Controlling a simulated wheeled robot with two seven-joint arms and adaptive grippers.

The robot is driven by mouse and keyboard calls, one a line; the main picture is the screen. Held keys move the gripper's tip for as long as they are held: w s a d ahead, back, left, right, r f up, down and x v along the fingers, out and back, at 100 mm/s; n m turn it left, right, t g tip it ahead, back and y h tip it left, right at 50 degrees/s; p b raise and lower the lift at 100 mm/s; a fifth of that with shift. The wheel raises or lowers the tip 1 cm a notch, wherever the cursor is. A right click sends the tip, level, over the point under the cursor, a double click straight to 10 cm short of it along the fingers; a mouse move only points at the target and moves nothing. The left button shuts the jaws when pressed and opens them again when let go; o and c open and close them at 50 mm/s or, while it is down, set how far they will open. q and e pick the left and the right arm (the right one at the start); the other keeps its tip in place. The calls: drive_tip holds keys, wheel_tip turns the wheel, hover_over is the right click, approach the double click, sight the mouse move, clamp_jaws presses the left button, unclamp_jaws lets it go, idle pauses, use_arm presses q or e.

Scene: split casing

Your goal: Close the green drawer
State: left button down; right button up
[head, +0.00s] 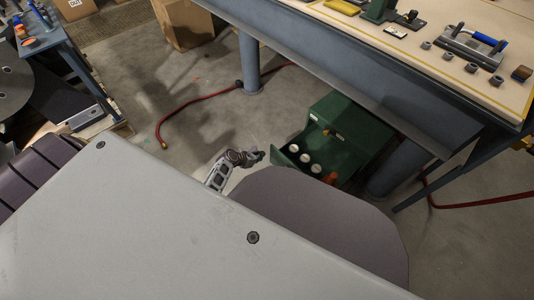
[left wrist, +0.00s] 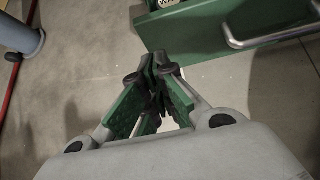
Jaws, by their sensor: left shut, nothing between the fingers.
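A green cabinet (head: 352,122) stands on the floor under the workbench. Its green drawer (head: 282,158) is pulled out toward me, with several pale round items and an orange item inside. My grey body hides its near right part. My left gripper (head: 258,156) is shut and empty, just left of the drawer's front left corner. In the left wrist view the shut fingertips (left wrist: 152,62) point toward the left end of the green drawer front (left wrist: 195,28), which carries a silver bar handle (left wrist: 270,40). Contact cannot be made out. My right gripper is not in view.
The workbench (head: 400,68) overhangs the cabinet, with blue-grey legs (head: 249,62) on both sides. A red hose (head: 200,101) lies on the floor at the left. Cardboard boxes (head: 185,22) stand behind. Floor left of the drawer is clear.

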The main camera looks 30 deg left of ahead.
sight(273, 151)
use_arm(q)
drive_tip(key=shift+w+d+f+b, duration=0.15)
drive_tip(key=shift+w+d+b, duration=0.2)
drive_tip(key=shift+w, duration=0.45)
drive_tip(key=shift+w+d+f+b, duration=0.2)
drive_tip(key=shift+w+b, duration=0.25)
drive_tip(key=shift+w, duration=0.3)
drive_tip(key=shift+w+d+f+b, duration=0.1)
drive_tip(key=shift+w+d+b, duration=0.25)
drive_tip(key=shift+w, duration=0.45)
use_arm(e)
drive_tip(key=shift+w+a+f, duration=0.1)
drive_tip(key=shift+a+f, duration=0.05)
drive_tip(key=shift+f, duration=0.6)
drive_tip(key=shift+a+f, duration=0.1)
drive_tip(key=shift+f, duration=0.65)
